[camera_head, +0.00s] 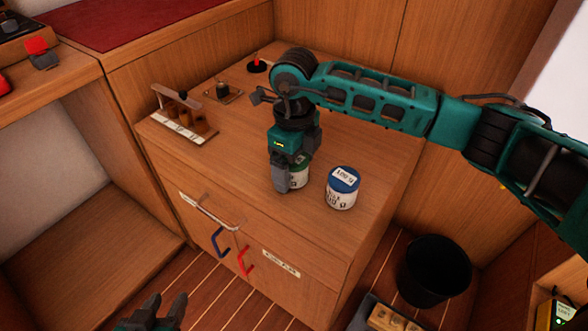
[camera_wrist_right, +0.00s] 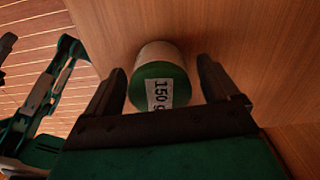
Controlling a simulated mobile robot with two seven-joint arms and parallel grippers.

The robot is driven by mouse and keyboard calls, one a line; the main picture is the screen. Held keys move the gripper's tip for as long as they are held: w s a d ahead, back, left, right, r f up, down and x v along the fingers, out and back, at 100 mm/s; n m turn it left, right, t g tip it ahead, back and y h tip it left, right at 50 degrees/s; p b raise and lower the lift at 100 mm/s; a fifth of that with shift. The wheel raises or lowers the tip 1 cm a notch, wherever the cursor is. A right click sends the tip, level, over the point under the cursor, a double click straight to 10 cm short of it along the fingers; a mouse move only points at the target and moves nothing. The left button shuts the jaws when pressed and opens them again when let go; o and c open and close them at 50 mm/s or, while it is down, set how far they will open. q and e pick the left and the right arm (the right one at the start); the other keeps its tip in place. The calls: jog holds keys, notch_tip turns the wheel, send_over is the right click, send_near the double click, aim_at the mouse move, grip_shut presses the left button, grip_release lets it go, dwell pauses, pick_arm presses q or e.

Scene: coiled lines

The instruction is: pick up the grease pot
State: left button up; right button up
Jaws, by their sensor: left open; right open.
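A small white pot with a green lid (camera_head: 299,178) stands on the wooden counter top, partly hidden behind my right gripper (camera_head: 287,180). In the right wrist view the pot (camera_wrist_right: 158,82) sits between the two open fingers, its lid label reading "150" and a cut-off letter. The fingers show gaps on both sides. A second, larger white pot with a blue lid (camera_head: 342,188) stands just to the right. I cannot read which of the two is the grease pot. My left gripper (camera_head: 158,308) is low at the bottom edge, open and empty, away from the counter.
A wooden rack (camera_head: 182,118) and a small dark item on a square base (camera_head: 222,90) stand at the counter's left. A red-topped item (camera_head: 257,64) is at the back. A black bin (camera_head: 435,268) stands on the floor.

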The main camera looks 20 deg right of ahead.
jog(key=shift+f, duration=0.35)
jog(key=shift+r, duration=0.1)
jog(key=c, duration=1.2)
